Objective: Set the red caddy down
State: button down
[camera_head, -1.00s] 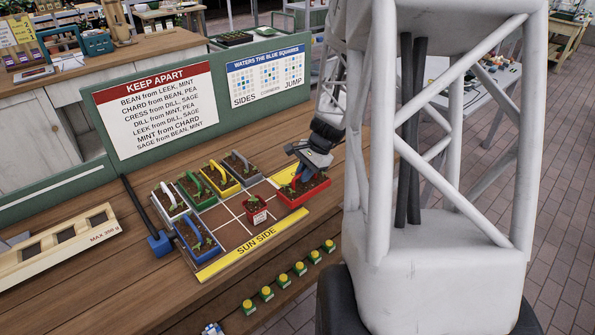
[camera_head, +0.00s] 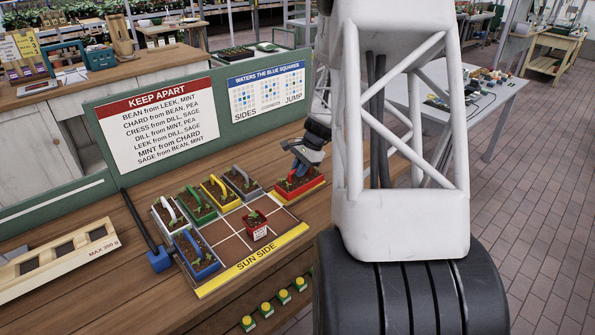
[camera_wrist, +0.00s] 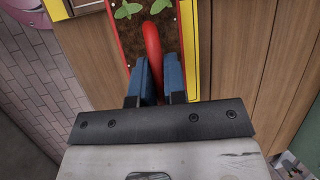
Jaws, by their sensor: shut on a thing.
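The red caddy (camera_head: 299,185) is a long red planter with soil, seedlings and an arched red handle. The fingers hide part of the handle.
White (camera_head: 168,213), green (camera_head: 198,204), yellow (camera_head: 220,189), grey (camera_head: 241,182) and blue (camera_head: 196,252) caddies stand on the board. A small red pot (camera_head: 257,227) is on the grid. The KEEP APART sign (camera_head: 157,124) stands behind. Several grid squares are empty.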

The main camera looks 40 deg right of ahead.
jog(key=shift+w+d+f, duration=0.1)
jog(key=shift+w+d, duration=0.5)
jog(key=shift+w, duration=0.35)
jog(key=shift+w+d+f, duration=0.1)
jog(key=shift+w+d, duration=0.5)
jog(key=shift+w, duration=0.35)
jog(key=shift+f, duration=0.1)
jog(key=shift+f, duration=1.7)
jog(key=shift+f, duration=0.1)
jog(key=c, duration=1.2)
grip_release()
jog(key=shift+o, duration=0.2)
jog(key=v, duration=1.2)
